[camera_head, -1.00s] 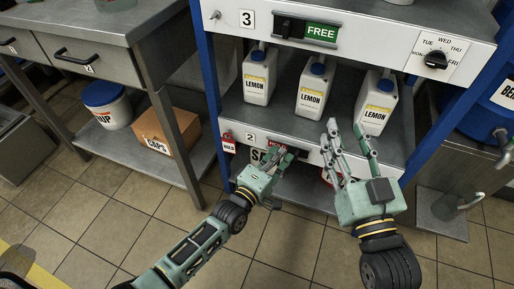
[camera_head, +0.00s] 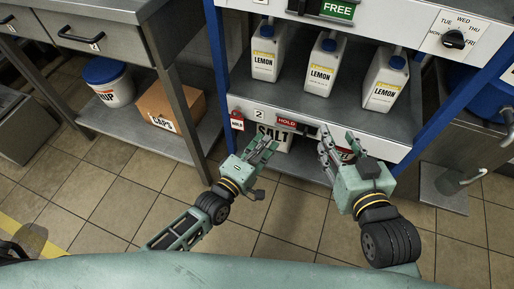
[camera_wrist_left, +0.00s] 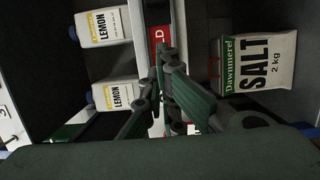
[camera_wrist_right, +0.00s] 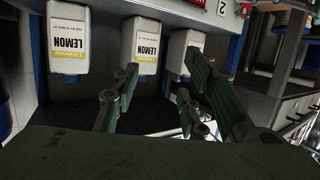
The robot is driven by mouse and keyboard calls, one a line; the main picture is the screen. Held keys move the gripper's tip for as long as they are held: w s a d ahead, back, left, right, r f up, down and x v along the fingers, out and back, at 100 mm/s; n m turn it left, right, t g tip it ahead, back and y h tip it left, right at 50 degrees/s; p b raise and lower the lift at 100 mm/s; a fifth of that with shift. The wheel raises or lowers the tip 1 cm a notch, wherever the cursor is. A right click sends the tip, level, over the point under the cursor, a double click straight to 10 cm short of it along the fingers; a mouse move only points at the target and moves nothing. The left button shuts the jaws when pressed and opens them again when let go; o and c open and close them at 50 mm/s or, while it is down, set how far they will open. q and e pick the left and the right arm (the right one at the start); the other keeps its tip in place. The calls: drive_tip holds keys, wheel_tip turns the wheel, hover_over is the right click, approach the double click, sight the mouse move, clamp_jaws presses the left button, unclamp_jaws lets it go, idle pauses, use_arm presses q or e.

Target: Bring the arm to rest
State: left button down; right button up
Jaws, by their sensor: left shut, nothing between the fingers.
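My left gripper (camera_head: 264,150) is in front of the lower shelf in the head view, with its fingers together and nothing between them. Its fingers also show in the left wrist view (camera_wrist_left: 166,65). My right gripper (camera_head: 338,137) is to its right, in front of the same shelf unit. Its fingers stand apart and empty in the right wrist view (camera_wrist_right: 162,82). Both grippers are apart from each other. A salt bag (camera_wrist_left: 258,65) stands on the lower shelf, partly hidden behind the left gripper in the head view.
Lemon bottles (camera_head: 320,68) stand on the upper shelf (camera_head: 290,100). A caps box (camera_head: 168,108) and a blue-lidded tub (camera_head: 107,82) sit under the bench at left. The tiled floor (camera_head: 90,190) is open.

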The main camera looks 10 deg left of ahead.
use_arm(q)
drive_tip(key=shift+v, duration=1.75)
use_arm(e)
drive_tip(key=shift+s+d+f+g+h, duration=0.1)
drive_tip(key=shift+s+d+f+g, duration=0.1)
drive_tip(key=shift+s+f+g, duration=0.3)
drive_tip(key=shift+s+d+f+g+h, duration=0.1)
drive_tip(key=shift+s+d+f+g, duration=0.05)
drive_tip(key=shift+f, duration=0.55)
drive_tip(key=shift+s+d+f+g+h, duration=0.1)
drive_tip(key=shift+s+d+f+g, duration=0.1)
drive_tip(key=shift+s+f+g, duration=0.3)
